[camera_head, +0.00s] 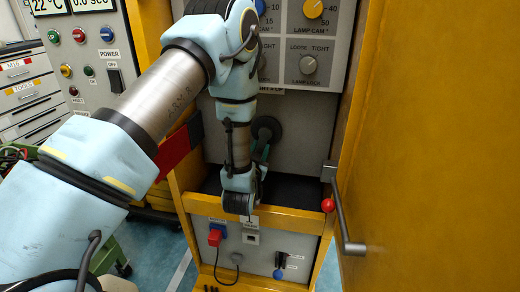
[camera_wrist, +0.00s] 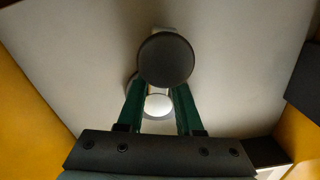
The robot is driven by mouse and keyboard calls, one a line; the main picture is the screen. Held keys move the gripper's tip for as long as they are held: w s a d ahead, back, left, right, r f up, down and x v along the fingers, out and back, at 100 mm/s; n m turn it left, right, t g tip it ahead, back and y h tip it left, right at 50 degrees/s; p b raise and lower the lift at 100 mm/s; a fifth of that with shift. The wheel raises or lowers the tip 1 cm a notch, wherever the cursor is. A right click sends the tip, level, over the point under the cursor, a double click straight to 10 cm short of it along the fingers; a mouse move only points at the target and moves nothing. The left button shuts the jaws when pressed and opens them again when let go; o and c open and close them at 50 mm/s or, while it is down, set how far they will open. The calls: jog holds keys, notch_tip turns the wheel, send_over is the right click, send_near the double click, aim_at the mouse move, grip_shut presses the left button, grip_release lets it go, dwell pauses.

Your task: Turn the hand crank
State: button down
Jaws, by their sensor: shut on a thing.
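The hand crank (camera_head: 266,127) is a dark round piece on the grey back wall of the recess in the yellow cabinet, partly hidden by my arm. In the wrist view its dark round knob (camera_wrist: 166,60) faces the camera, with a pale, shiny disc below it. My gripper (camera_head: 262,152) has dark green fingers. In the wrist view the fingers lie on both sides of the crank, their tips hidden behind the knob. My gripper is shut on the crank handle.
An open yellow door (camera_head: 410,130) with a metal handle (camera_head: 343,215) stands at the right. A red ball knob (camera_head: 327,205) is near it. Dial panels (camera_head: 310,45) are above the recess. A lower panel (camera_head: 260,250) carries a red plug and switches. Grey drawers (camera_head: 27,90) are at the left.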

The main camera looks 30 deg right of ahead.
jog(key=shift+w, duration=0.1)
jog(key=m, duration=0.1)
jog(key=m+b, duration=0.2)
jog(key=shift+w+a+r, duration=0.1)
jog(key=shift+w+a, duration=0.2)
jog(key=shift+a, duration=0.1)
jog(key=m, duration=0.1)
jog(key=m+b, duration=0.1)
jog(key=a+r+m, duration=0.1)
jog(key=shift+w+m+b, duration=0.35)
jog(key=shift+w+m, duration=0.05)
jog(key=shift+w+a+r+m+b, duration=0.15)
jog(key=shift+r+m, duration=0.35)
jog(key=shift+m, duration=0.8)
jog(key=shift+w+a+r+m+b, duration=0.15)
jog(key=shift+r+m, duration=0.4)
jog(key=shift+m, duration=0.75)
jog(key=shift+w+a+r+m, duration=0.15)
jog(key=shift+r+m, duration=0.35)
jog(key=shift+m, duration=0.8)
jog(key=shift+d+r, duration=0.1)
jog(key=c, duration=0.9)
grip_release()
jog(key=shift+c, duration=0.2)
jog(key=o, duration=0.4)
jog(key=shift+s, duration=0.1)
